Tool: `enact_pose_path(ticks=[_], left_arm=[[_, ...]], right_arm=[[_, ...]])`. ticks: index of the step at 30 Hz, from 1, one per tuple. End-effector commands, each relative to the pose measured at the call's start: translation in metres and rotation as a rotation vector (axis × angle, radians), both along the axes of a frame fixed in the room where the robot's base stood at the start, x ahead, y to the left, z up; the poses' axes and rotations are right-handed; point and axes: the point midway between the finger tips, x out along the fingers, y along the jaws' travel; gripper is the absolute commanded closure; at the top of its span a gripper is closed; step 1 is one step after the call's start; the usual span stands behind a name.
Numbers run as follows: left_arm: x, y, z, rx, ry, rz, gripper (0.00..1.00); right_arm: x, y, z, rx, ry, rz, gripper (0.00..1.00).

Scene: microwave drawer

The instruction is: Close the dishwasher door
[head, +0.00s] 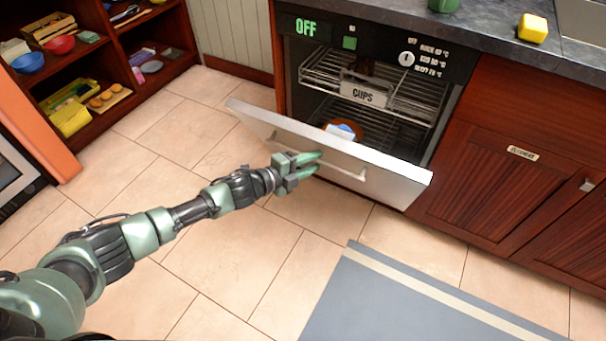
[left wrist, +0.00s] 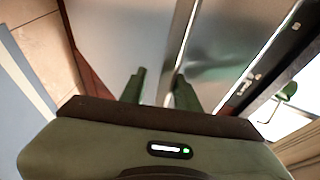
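The dishwasher door (head: 395,182) is a pale metal panel, tilted partway open below the dark control panel. A long bar handle (head: 345,171) runs along its outer face. My left gripper (head: 318,161) is at the outer face, by the left part of the handle. In the left wrist view its two green fingers (left wrist: 159,88) are spread apart, with the light bar of the handle running between them, nearer the right finger. Whether they touch it is unclear. My right gripper is in neither view.
Inside the dishwasher are wire racks (head: 415,92), a "CUPS" label (head: 363,93) and an orange-brown item with blue and white. A blue-grey mat (head: 400,300) lies on the tiled floor in front. Wooden cabinets (head: 500,180) stand right, shelves (head: 95,50) left.

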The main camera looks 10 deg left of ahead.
Motion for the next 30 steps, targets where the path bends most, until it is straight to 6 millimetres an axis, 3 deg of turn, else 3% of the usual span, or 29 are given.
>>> enact_pose_path(ticks=[6,12,21,30], left_arm=[[-0.024,0.001,-0.017,-0.002,-0.009,0.001,0.69],[-0.030,0.002,-0.021,-0.001,-0.011,0.000,0.69],[-0.031,0.002,-0.020,0.000,-0.011,0.000,0.69],[-0.036,0.012,-0.002,-0.002,-0.010,0.002,0.69]], right_arm=[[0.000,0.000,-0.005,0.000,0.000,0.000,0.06],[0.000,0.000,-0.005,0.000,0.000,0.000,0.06],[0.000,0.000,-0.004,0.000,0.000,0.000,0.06],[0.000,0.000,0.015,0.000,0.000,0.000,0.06]])
